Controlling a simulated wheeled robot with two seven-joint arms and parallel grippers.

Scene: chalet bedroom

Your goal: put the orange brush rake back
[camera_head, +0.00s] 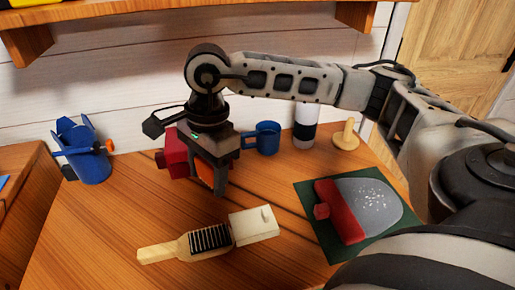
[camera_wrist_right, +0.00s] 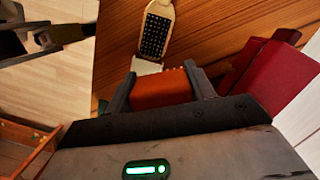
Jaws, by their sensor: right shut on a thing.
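My right gripper (camera_head: 207,184) points down over the middle of the table, in front of a red box-like thing (camera_head: 174,154). It is shut on an orange block-like piece (camera_wrist_right: 160,88), which shows between the fingers in the wrist view. I take this to be the orange brush rake; most of it is hidden by the gripper, and I cannot tell whether it touches the table. The red thing also shows beside the gripper in the wrist view (camera_wrist_right: 258,75).
A wooden brush (camera_head: 185,246) with black bristles lies in front, against a cream block (camera_head: 253,224). A blue container (camera_head: 88,165) stands left. A blue mug (camera_head: 264,139), a black-and-white cylinder (camera_head: 305,122) and a wooden peg (camera_head: 347,135) stand behind. A green mat (camera_head: 312,222) bears a red-and-grey item.

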